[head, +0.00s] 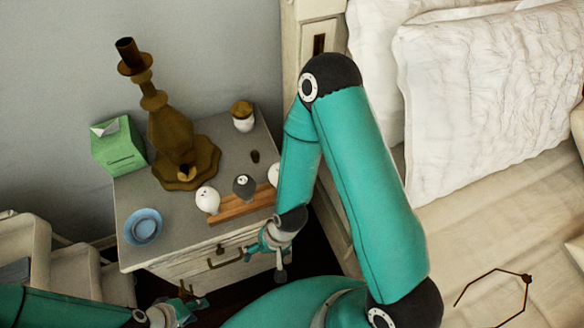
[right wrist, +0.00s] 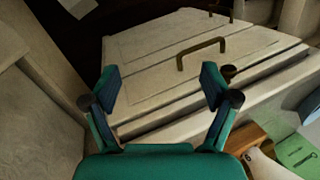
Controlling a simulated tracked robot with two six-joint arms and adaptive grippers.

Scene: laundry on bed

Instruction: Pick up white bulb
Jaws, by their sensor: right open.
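A white round bulb (head: 207,199) sits at the left end of a wooden block (head: 240,207) near the front of the nightstand. A dark grey bulb (head: 244,186) stands in the middle. Another white round thing (head: 273,174) at the right end is partly hidden by my right arm. My right gripper (head: 266,258) is open and empty in front of the drawer, lower than the nightstand top. In the right wrist view its spread fingers (right wrist: 161,88) face the drawer fronts. My left gripper (head: 192,297) appears open and empty at the lower left, apart from the nightstand.
The nightstand (head: 185,240) also holds a brown lamp base (head: 172,130), a green tissue box (head: 118,148), a blue dish (head: 143,226) and a brown-lidded jar (head: 243,116). A drawer handle (right wrist: 202,50) sticks out near my right gripper. The bed (head: 480,220) is at right.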

